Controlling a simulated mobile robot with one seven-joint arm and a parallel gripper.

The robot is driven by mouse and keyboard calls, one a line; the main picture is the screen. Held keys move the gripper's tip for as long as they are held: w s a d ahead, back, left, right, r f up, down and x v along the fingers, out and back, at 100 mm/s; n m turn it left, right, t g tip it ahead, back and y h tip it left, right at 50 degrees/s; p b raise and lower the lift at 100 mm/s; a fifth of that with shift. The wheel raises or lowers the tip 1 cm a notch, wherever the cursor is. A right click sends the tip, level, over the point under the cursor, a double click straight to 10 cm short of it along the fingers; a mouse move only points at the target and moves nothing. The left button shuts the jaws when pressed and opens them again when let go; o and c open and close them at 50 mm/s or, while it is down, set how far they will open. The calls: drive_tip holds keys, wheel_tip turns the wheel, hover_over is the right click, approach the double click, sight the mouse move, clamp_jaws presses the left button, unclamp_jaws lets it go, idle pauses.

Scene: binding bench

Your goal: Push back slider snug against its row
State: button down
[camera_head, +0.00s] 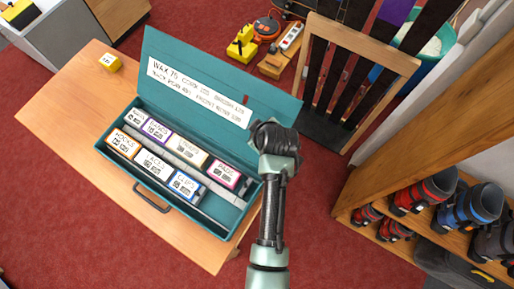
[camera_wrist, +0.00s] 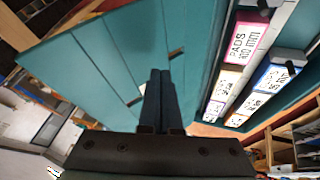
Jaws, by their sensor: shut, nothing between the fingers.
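The open teal case (camera_head: 218,218) holds two rows of labelled boxes. The back row ends at the right with a pink-edged PADS box (camera_head: 225,173), also in the wrist view (camera_wrist: 245,42). A second grey block (camera_wrist: 289,57) is by the blue-edged box of the front row. My gripper (camera_wrist: 160,78) is shut and empty, over teal surfaces left of the rows in the wrist view. In the head view my wrist hides its fingers.
The case's raised lid (camera_head: 215,75) stands behind the rows. A long grey divider (camera_head: 190,172) runs between the rows. The wooden table (camera_head: 60,120) is clear at left except for a small yellow block (camera_head: 110,62). A wooden boot shelf (camera_head: 405,255) stands at right.

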sight(236, 180)
drive_tip(key=s+f+g+p, duration=0.1)
drive_tip(key=s+f, duration=0.1)
drive_tip(key=s, duration=0.2)
drive_tip(key=s+a+f+n+g+p, duration=0.1)
drive_tip(key=s+f, duration=0.1)
drive_tip(key=s, duration=0.2)
drive_tip(key=s+f+g+y, duration=0.1)
drive_tip(key=s+f+g, duration=0.1)
drive_tip(key=s, duration=0.2)
drive_tip(key=shift+s+a+f+n+p, duration=0.2)
drive_tip(key=shift+a+f+n+p, duration=0.15)
drive_tip(key=shift+a+n+p, duration=0.05)
drive_tip(key=shift+s+f, duration=0.2)
drive_tip(key=shift+f, duration=0.1)
drive_tip(key=b+x, duration=0.6)
drive_tip(key=shift+w+a+f+b, duration=0.1)
drive_tip(key=shift+w+f+b, duration=0.1)
drive_tip(key=shift+f+b, duration=0.3)
drive_tip(key=shift+w+a+r+b, duration=0.1)
drive_tip(key=shift+w+a+b, duration=0.15)
drive_tip(key=shift+w+a, duration=0.6)
drive_tip(key=shift+w+a+r+b, duration=0.1)
drive_tip(key=shift+w+a+b, duration=0.15)
drive_tip(key=shift+w+a, duration=0.65)
drive_tip(key=shift+s+d+p, duration=0.3)
drive_tip(key=shift+s+d, duration=0.1)
drive_tip(key=shift+s, duration=0.4)
wheel_tip(236, 180, up, 11)
drive_tip(key=p, duration=1)
